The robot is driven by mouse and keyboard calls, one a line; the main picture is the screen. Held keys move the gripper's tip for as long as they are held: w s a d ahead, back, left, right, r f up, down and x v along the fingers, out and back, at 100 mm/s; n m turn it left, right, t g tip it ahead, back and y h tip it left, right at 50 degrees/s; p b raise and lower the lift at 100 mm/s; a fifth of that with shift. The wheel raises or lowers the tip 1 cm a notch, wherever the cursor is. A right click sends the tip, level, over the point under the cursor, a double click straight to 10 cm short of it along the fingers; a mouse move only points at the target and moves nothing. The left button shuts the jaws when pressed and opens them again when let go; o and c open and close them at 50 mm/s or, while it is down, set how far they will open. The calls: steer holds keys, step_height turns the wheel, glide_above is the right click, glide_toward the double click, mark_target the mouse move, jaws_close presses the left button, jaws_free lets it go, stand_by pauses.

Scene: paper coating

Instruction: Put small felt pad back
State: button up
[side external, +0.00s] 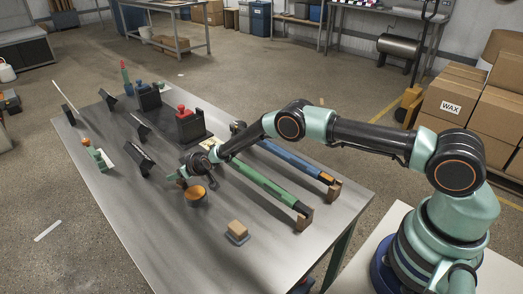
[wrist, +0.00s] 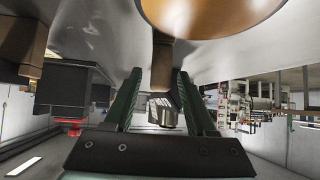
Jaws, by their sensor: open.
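A tan block (side external: 237,227) sits on a small dark grey base (side external: 236,239) near the table's front edge; I cannot tell for sure whether it is the small felt pad. My gripper (side external: 181,179) is low over the table, well to the left of that block and right beside an orange-brown cup (side external: 196,194). In the wrist view my gripper (wrist: 160,78) has its two green fingers apart. A narrow brown piece (wrist: 162,65) shows between or just beyond them, close to the cup's round copper-coloured form (wrist: 205,14). I cannot tell whether the fingers touch it.
A green roller (side external: 265,188) and a blue roller (side external: 292,165) lie on brown supports right of my gripper. A red-knobbed black stand (side external: 187,125) and several dark angled holders (side external: 140,160) stand behind. The table (side external: 150,228) is bare at its front left.

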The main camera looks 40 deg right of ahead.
steer(key=s+d+r+g, duration=0.1)
steer(key=s+d+r, duration=0.2)
steer(key=s+r, duration=0.45)
steer(key=s+d+r+m+h, duration=0.15)
steer(key=s+r, duration=0.25)
steer(key=r, duration=0.6)
steer(key=s+d+r+n+g, duration=0.1)
steer(key=s+d+r, duration=0.2)
steer(key=s+r, duration=0.45)
steer(key=s+d+r+g, duration=0.1)
steer(key=s+d+r, duration=0.1)
steer(key=s, duration=0.5)
steer(key=s+d+r+m, duration=0.1)
steer(key=s+r, duration=0.2)
steer(key=s, duration=0.4)
steer(key=s+d+r+g, duration=0.1)
steer(key=s+d+r, duration=0.1)
steer(key=s, duration=0.5)
steer(key=shift+s+d+r+m+g, duration=0.2)
steer(key=shift+d+r+m+g, duration=0.15)
steer(key=shift+r, duration=0.2)
steer(key=shift+h, duration=0.25)
